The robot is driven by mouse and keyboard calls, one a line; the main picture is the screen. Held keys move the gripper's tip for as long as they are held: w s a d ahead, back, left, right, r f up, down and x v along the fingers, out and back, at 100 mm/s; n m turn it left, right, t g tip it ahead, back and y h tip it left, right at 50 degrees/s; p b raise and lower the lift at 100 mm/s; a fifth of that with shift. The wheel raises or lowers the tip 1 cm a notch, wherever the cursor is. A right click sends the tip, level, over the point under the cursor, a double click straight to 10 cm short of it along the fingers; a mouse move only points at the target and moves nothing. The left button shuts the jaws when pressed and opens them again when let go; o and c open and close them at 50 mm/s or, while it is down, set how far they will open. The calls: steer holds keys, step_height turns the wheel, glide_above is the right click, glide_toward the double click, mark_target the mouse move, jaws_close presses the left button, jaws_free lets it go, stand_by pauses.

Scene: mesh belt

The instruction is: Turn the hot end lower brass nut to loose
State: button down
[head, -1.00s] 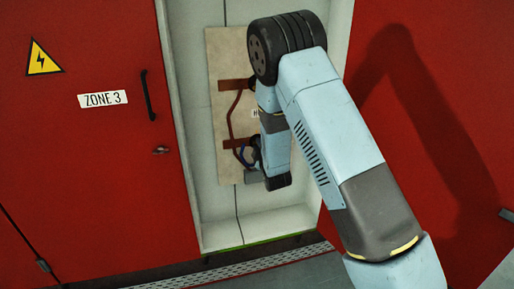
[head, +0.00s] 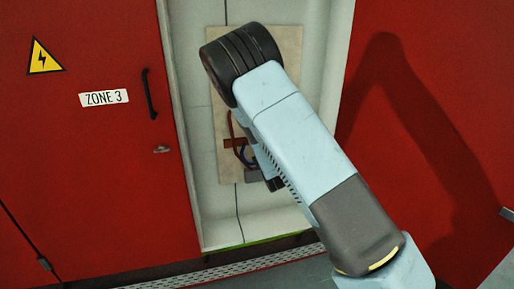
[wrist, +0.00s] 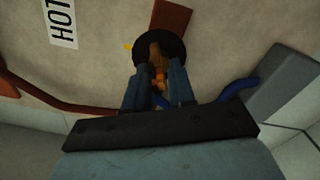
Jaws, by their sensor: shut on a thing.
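In the wrist view, my gripper (wrist: 158,82) is shut on a brass nut (wrist: 155,62), which shows orange-brown between the two blue-grey fingers. A dark round disc (wrist: 176,46) lies behind the nut, with a copper-brown strip (wrist: 174,16) running up from it. A white label reading HOT (wrist: 63,22) is on the board to the left. The fingers hide parts of the nut, so I cannot tell how far it is turned. In the head view my own arm covers the nut and the fingers.
The beige board (head: 290,45) is mounted inside a pale open cabinet (head: 222,222). A blue cable (wrist: 238,88) and a grey block (wrist: 287,78) lie close right of my gripper. A brown cable (wrist: 50,102) runs at left. A red door (head: 100,190) stands left of the cabinet.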

steer(key=shift+s+f+n, duration=0.1)
steer(key=shift+f+n, duration=0.15)
steer(key=shift+n, duration=0.25)
steer(key=c, duration=1.2)
jaws_free()
steer(key=shift+c, duration=0.2)
steer(key=shift+r, duration=0.1)
steer(key=v, duration=1.3)
steer(key=shift+s, duration=0.3)
steer(key=shift+d, duration=0.15)
